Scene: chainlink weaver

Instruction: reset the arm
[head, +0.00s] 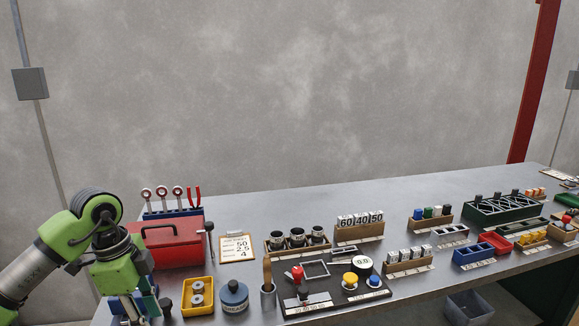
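My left arm, green and grey, comes in from the left and bends down at the table's near left corner. Its gripper (133,308) points downward at the bottom edge of the view, beside the yellow tray (185,310). The fingertips are cut off or hidden, so I cannot tell whether it is open or shut. Something blue shows right beside the gripper, and I cannot tell whether it is held. My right arm and gripper are not in view.
A red toolbox (165,250) stands close behind the gripper. A blue round container (234,297), a clipboard (237,248) and a dark control board (335,297) are to the right. Racks and bins fill the right side. The table's back strip (290,205) is clear.

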